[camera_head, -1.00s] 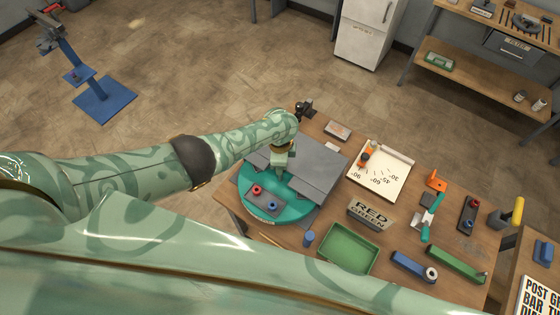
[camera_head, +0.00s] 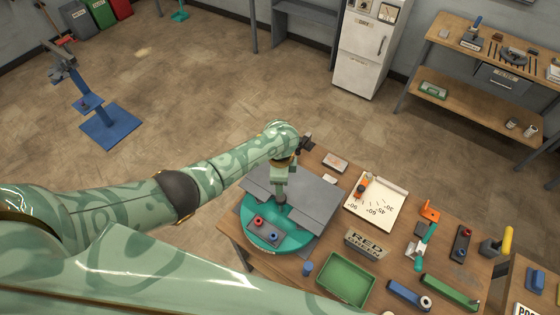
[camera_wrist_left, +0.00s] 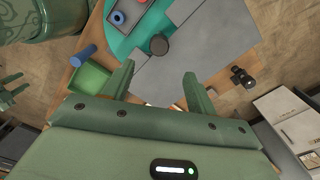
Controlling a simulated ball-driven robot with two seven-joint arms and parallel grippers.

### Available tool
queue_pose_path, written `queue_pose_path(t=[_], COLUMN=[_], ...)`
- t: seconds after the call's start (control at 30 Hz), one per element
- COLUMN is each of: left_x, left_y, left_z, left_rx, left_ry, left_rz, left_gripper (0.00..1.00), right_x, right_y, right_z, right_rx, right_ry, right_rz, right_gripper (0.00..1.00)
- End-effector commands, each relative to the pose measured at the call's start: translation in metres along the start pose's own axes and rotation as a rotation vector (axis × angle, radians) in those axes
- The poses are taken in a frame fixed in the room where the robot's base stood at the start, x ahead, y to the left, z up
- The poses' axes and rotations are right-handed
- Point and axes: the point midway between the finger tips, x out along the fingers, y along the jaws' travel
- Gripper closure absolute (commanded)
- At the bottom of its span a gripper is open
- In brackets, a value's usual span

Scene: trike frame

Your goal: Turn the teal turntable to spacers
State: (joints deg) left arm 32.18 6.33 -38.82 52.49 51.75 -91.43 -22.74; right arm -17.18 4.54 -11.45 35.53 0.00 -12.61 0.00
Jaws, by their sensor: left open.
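The teal turntable (camera_head: 250,222) sits at the left end of the wooden bench. Flat grey plates (camera_head: 309,203) cover much of its top. A small grey tray (camera_head: 267,232) near its front edge carries a red and a blue ring-shaped piece. A dark round knob (camera_wrist_left: 159,44) stands up from the turntable. My left gripper (camera_wrist_left: 159,74) is open and empty over the turntable. In the head view my left gripper (camera_head: 281,190) points down at the knob and partly hides it. In the wrist view the knob lies beyond the fingertips, not between them.
A green bin (camera_head: 346,279), a RED GREEN sign (camera_head: 366,243) and a blue cylinder (camera_head: 308,268) stand right of the turntable. An angle board (camera_head: 372,207) lies further right. A small black device (camera_head: 307,143) is at the bench's back corner.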

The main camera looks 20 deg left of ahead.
Motion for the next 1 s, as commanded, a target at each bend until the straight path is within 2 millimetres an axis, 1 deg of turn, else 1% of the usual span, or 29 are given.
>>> queue_pose_path(t=[0.03, 0.1, 0.2, 0.3, 0.4, 0.9, 1.0], left_x=[-0.015, -0.029, -0.042, -0.050, -0.052, -0.052, -0.049], left_y=[0.000, 0.000, 0.000, 0.000, 0.000, 0.000, 0.008], left_z=[0.000, 0.001, 0.000, 0.001, 0.001, 0.001, -0.002], left_rx=[0.001, 0.000, 0.000, 0.000, -0.001, 0.000, -0.005], left_ry=[0.002, 0.000, 0.000, -0.001, -0.001, -0.001, 0.010], left_rz=[-0.001, -0.001, 0.000, 0.000, 0.001, 0.001, -0.012], left_gripper=[0.43, 0.43, 0.43, 0.43, 0.43, 0.43, 0.43], right_x=[-0.009, -0.013, -0.017, -0.019, -0.019, -0.019, -0.019], right_y=[0.000, 0.001, 0.001, 0.001, 0.001, 0.001, 0.001], right_z=[-0.001, -0.002, -0.002, -0.003, -0.003, -0.002, -0.002], right_rx=[0.000, 0.000, 0.000, 0.000, 0.000, 0.000, 0.000], right_ry=[0.000, 0.001, 0.001, 0.001, 0.001, 0.001, 0.001], right_rz=[0.000, 0.000, 0.000, 0.000, 0.000, 0.000, 0.000], right_gripper=[0.64, 0.64, 0.64, 0.64, 0.64, 0.64, 0.64])
